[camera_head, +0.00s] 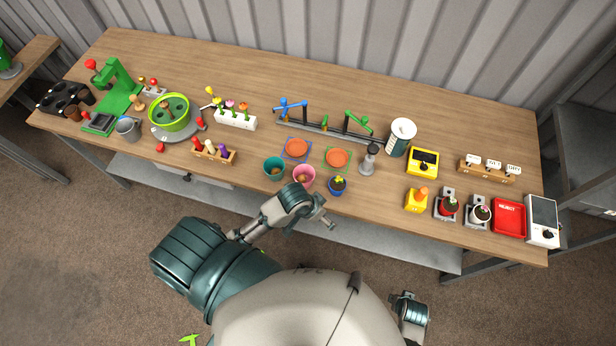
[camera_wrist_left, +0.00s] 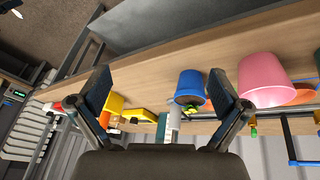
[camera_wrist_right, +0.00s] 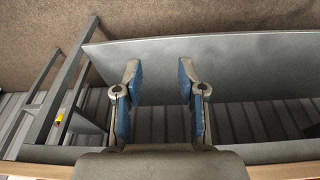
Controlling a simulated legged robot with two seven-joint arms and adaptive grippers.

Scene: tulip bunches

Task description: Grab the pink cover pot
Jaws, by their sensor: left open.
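The pink cover pot (camera_head: 304,175) stands near the front edge of the table, between a teal pot (camera_head: 274,168) and a small blue pot (camera_head: 337,187) holding a plant. My left gripper (camera_head: 326,219) is open and empty, in front of the table edge, to the right of the pink pot and closer to me. In the left wrist view the pink pot (camera_wrist_left: 264,80) is outside the jaws, beyond the right finger. The blue pot (camera_wrist_left: 190,87) shows between the fingers of my left gripper (camera_wrist_left: 158,88), farther off. My right gripper (camera_wrist_right: 160,88) is open and empty, away from the table top.
Orange saucers on a blue mat (camera_head: 285,156) and a green mat (camera_head: 329,166) lie behind the pots. A grey stamp-like tool (camera_head: 369,160) stands to the right. A rail with blue and green clamps (camera_head: 325,130) is farther back. Bare table (camera_head: 375,200) lies right of the blue pot.

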